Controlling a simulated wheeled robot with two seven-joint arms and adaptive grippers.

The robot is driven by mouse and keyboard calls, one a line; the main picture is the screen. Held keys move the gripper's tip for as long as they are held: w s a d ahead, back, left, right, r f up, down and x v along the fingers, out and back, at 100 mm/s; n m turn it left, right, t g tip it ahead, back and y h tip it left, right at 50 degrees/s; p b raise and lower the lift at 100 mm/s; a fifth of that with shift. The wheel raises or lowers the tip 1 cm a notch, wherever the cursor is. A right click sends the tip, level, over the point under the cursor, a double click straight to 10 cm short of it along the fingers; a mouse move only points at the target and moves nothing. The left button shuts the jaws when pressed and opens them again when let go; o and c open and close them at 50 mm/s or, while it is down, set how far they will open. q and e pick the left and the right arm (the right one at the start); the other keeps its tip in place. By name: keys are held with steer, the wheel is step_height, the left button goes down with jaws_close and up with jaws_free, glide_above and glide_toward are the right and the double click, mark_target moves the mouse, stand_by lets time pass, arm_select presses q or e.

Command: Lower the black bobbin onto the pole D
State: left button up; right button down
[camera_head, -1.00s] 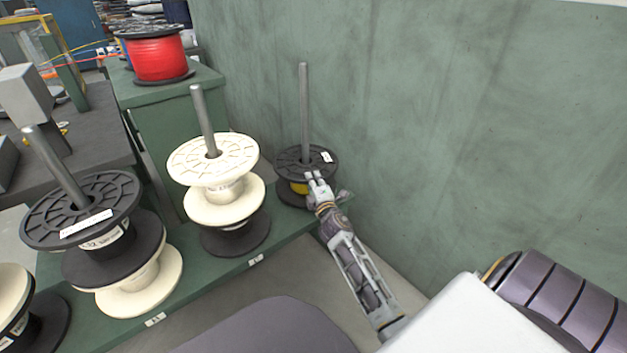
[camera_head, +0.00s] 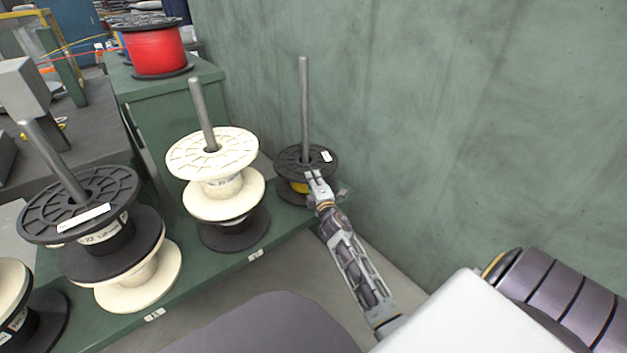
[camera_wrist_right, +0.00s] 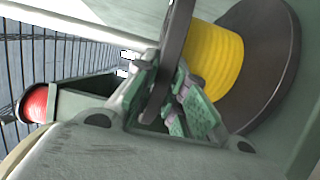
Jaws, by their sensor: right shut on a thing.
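The black bobbin (camera_head: 289,163), with yellow wire and a white label on its top flange, is threaded on the rightmost pole, which I take as pole D (camera_head: 304,100). The pole sticks up well above it. The bobbin is low, near the shelf; I cannot tell whether it touches. My right gripper (camera_head: 315,178) is shut on the near edge of the top flange. In the right wrist view, the gripper's fingers (camera_wrist_right: 162,88) pinch the dark flange (camera_wrist_right: 176,40), with yellow wire (camera_wrist_right: 214,62) beside it. My left gripper is not in view.
A pole with cream and black spools (camera_head: 212,152) stands to the left, and another with black and cream spools (camera_head: 80,205) further left. A green wall (camera_head: 430,110) rises close behind and right. A red spool (camera_head: 157,52) sits on a green cabinet at the back.

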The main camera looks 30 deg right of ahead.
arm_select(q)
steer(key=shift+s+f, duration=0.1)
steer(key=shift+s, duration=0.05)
arm_select(e)
steer(key=shift+r, duration=0.15)
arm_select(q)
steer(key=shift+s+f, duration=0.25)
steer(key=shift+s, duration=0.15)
arm_select(e)
steer(key=shift+f, duration=0.25)
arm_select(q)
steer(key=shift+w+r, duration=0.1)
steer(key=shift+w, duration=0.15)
arm_select(e)
steer(key=c, duration=1.4)
jaws_free()
steer(key=shift+s+f, duration=0.1)
steer(key=shift+f, duration=0.3)
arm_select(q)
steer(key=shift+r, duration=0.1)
arm_select(e)
steer(key=shift+r+v, duration=0.1)
steer(key=shift+v, duration=1.75)
steer(key=shift+r+v, duration=0.15)
steer(key=shift+v, duration=1.7)
steer(key=shift+s, duration=0.1)
